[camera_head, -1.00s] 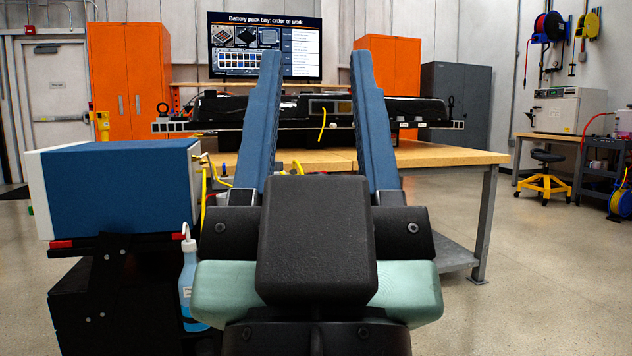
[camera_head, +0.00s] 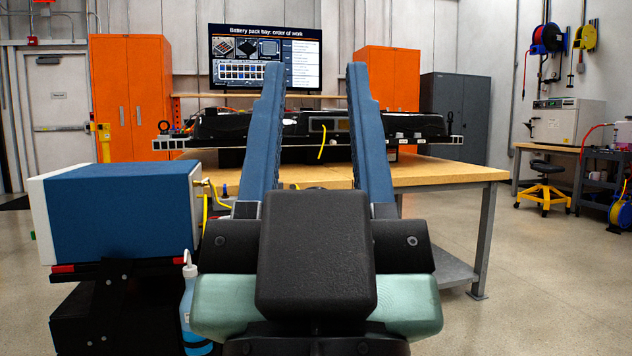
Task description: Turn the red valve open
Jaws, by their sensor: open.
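My gripper (camera_head: 315,72) is seen from behind in the middle of the head view. Its two long blue fingers stand apart and point up and away, with nothing between them. I cannot make out a red valve. My gripper's dark body and pale green part hide much of the middle. A blue box with a white end (camera_head: 125,208) stands close at the left, left of my gripper. A brass fitting (camera_head: 201,183) with yellow tubing is at its right side. A small red piece (camera_head: 62,268) shows under the box, but I cannot tell what it is.
A wood-topped workbench (camera_head: 450,174) bears a long black battery pack (camera_head: 225,125) beyond my fingers. A bottle of blue liquid (camera_head: 189,300) stands below the blue box, left of my gripper. Open floor (camera_head: 540,270) lies at the right. A yellow stool (camera_head: 544,190) stands further back.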

